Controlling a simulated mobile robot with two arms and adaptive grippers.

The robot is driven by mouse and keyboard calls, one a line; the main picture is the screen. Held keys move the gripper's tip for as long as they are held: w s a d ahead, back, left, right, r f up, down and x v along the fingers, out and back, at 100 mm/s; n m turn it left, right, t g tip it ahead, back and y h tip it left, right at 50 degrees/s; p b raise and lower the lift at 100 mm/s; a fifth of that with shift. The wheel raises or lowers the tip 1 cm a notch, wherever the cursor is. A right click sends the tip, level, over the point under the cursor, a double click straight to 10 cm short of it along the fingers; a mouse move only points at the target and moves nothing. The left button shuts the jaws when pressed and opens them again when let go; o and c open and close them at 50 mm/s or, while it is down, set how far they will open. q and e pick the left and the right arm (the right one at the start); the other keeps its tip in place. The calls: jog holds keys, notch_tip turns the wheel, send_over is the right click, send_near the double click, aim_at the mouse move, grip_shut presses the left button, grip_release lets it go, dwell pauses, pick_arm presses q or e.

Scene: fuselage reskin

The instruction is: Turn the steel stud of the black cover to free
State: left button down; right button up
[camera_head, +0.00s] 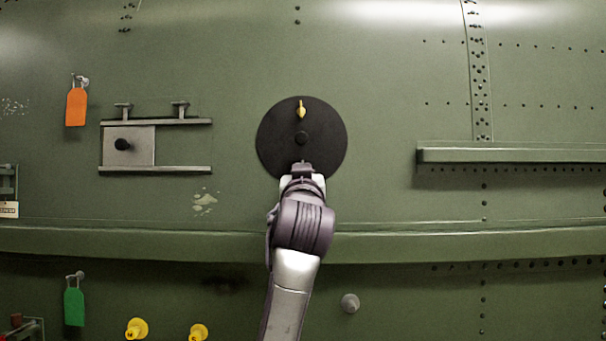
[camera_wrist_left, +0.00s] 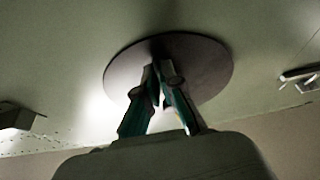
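The round black cover (camera_head: 270,137) sits on the green fuselage skin in the middle of the head view. No steel stud shows; the cover's bottom part is hidden behind my left gripper (camera_head: 302,167). In the left wrist view the cover (camera_wrist_left: 205,65) is right in front of the left gripper (camera_wrist_left: 157,68). Its fingertips come together close to the cover's face. Whether something thin is between them is hidden. My right gripper is in neither view.
A grey slide plate (camera_head: 140,152) between two rails is left of the cover. An orange tag (camera_head: 76,106) and a green tag (camera_head: 74,306) hang on the left. A ledge (camera_head: 510,155) sticks out at right. A long rail (camera_head: 150,241) runs below the cover.

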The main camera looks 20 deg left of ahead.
pick_arm(q)
jog(key=c, duration=1.3)
grip_release()
jog(key=shift+c, duration=0.2)
jog(key=v, duration=1.2)
